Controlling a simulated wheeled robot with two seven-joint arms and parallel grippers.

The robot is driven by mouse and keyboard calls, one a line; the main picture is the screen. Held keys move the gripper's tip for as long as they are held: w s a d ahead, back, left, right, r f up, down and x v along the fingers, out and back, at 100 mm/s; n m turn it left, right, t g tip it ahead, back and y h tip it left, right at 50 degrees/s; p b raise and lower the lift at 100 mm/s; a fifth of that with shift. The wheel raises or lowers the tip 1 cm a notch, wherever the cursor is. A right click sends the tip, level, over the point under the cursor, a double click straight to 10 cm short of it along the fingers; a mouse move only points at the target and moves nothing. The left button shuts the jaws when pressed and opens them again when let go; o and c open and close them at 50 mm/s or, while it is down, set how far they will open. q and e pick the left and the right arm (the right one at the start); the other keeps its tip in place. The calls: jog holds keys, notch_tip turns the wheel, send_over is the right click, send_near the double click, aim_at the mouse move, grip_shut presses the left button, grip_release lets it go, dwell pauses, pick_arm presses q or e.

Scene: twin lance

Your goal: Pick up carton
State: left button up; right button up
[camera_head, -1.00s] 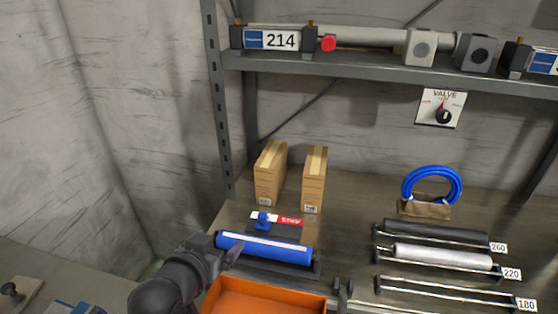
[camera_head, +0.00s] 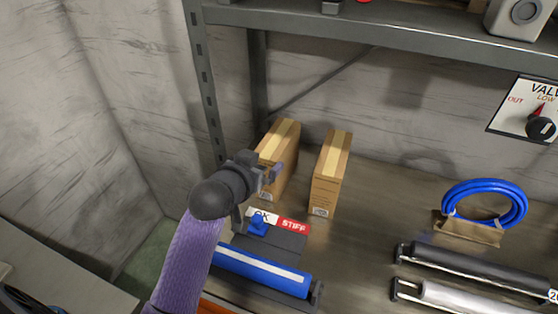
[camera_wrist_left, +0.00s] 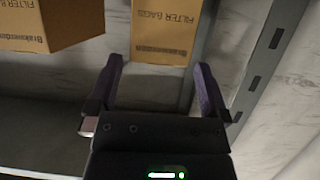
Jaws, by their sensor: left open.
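Two tall brown cartons with pale tape stand upright on the shelf in the head view. The left carton (camera_head: 284,150) is partly hidden by my left gripper (camera_head: 270,174), which is in front of its near face. The right carton (camera_head: 331,175) stands clear beside it. In the left wrist view my left gripper (camera_wrist_left: 158,88) is open, with its two purple fingers apart. One carton (camera_wrist_left: 164,35), printed "FILTER BAGS", shows beyond and between the fingertips; nothing is held. Another carton (camera_wrist_left: 60,22) is at upper left. My right gripper is not in view.
A blue roller (camera_head: 262,270) and a dark pad with a "STIFF" label (camera_head: 292,226) lie in front of the cartons. A grey shelf post (camera_head: 207,95) stands close on the left. A blue hose coil (camera_head: 484,204) and more rollers are at right.

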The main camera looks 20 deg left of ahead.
aim_at(263, 161)
pick_arm(q)
jog(key=b+x, duration=0.1)
jog(key=x, duration=0.3)
jog(key=shift+s+f, duration=0.1)
jog(key=shift+f, duration=0.1)
jog(key=shift+r, duration=0.1)
grip_shut()
